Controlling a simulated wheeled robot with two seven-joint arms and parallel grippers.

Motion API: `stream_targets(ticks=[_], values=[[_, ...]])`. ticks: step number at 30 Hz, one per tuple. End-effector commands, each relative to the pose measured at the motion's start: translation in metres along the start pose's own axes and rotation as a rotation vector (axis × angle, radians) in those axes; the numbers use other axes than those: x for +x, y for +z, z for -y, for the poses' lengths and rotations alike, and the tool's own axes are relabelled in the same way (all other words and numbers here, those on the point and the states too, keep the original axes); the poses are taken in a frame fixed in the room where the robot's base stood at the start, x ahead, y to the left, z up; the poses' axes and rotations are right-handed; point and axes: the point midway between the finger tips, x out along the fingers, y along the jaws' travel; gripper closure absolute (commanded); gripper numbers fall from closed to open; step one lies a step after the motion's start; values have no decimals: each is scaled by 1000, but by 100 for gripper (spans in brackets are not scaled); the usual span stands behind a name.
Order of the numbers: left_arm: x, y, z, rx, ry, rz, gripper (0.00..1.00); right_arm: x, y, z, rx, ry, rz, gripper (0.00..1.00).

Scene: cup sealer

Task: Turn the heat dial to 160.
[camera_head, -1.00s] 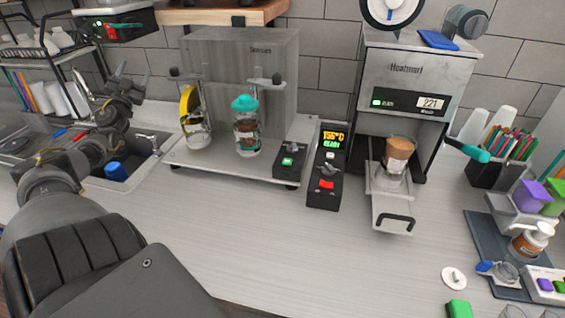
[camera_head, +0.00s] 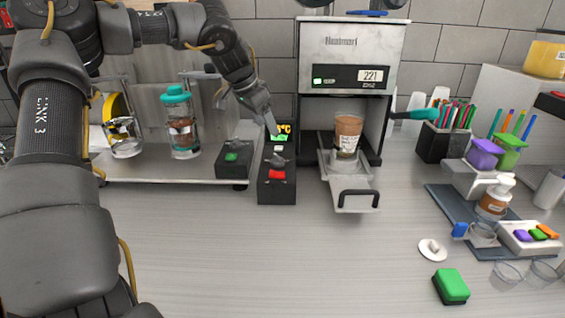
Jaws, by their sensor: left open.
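The heat control is a narrow black box (camera_head: 277,188) on the counter, left of the sealer. It has a grey dial (camera_head: 278,159), a red switch (camera_head: 277,174) below it and a lit display (camera_head: 284,128) at the far end. My left gripper (camera_head: 270,128) reaches down from the upper left, open, with its fingers over the display end, just beyond the dial. The fingers hide most of the yellow number, so I cannot read the temperature. I cannot tell whether they touch the box. My right gripper is out of view.
The sealer (camera_head: 354,47) shows 221 and holds a brown cup (camera_head: 347,134) over its pulled-out tray (camera_head: 347,196). A smaller black box (camera_head: 234,157) with a green switch stands left of the heat control.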

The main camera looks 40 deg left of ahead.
Motion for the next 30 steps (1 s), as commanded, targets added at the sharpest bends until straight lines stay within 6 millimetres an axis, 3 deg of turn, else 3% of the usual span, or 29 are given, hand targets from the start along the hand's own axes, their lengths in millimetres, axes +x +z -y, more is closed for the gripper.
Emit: stream_targets(ticks=[8,24,30], values=[[5,7,-2,-13,-19,40,40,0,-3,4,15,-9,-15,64],[92,10,0,-11,-17,39,40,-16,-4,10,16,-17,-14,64],[107,10,0,-10,-18,36,40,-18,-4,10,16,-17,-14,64]])
